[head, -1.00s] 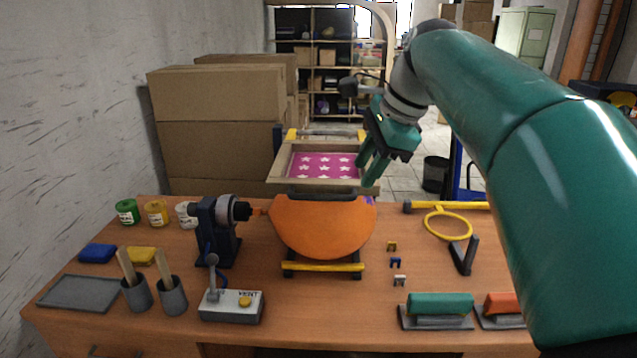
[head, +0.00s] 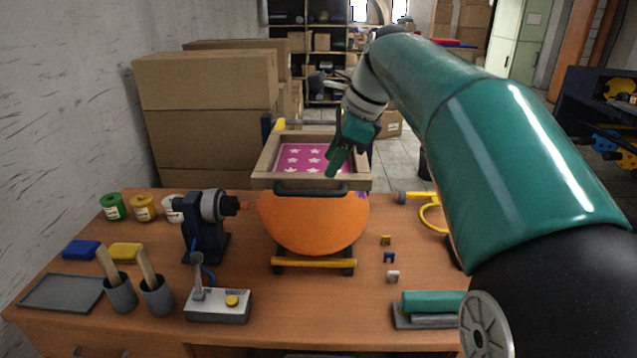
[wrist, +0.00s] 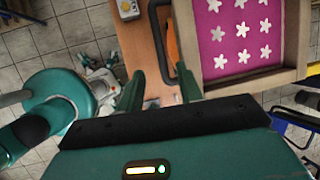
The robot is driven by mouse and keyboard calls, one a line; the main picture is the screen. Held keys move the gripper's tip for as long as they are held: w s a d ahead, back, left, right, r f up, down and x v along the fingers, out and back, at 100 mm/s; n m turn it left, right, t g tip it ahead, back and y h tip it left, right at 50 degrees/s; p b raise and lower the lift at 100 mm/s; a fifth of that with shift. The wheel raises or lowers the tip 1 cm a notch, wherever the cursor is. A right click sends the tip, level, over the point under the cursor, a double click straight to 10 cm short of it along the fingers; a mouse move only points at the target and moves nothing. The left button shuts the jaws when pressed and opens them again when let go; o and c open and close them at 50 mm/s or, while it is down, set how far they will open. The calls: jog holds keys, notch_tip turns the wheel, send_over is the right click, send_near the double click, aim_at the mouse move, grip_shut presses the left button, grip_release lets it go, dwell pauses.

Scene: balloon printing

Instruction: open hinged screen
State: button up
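The hinged screen (head: 262,172) is a pale wooden frame around a pink panel with white stars. It lies about level over the orange balloon (head: 315,222), with its hinge side at the back. A dark handle (head: 311,188) runs along its front edge. My gripper (head: 333,170) points down in front of the right part of the screen, close to the handle in the head view; contact cannot be told. In the wrist view, the fingers of my gripper (wrist: 158,88) are apart with nothing held between them. The dark handle (wrist: 172,40) and the screen frame (wrist: 250,78) lie beyond the fingertips.
A dark blue machine (head: 205,228) stands left of the balloon, with paint jars (head: 143,207) behind it. A grey control box (head: 218,306) sits at the front, with a squeegee (head: 430,308) at the right. Small clips (head: 389,257) lie on the table (head: 300,305). Cardboard boxes (head: 205,110) stand behind.

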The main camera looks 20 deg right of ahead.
aim_at(315, 191)
jog(key=x, duration=0.7)
jog(key=shift+w+a+f, duration=0.1)
jog(key=shift+a+f, duration=0.05)
jog(key=shift+f, duration=0.1)
grip_shut()
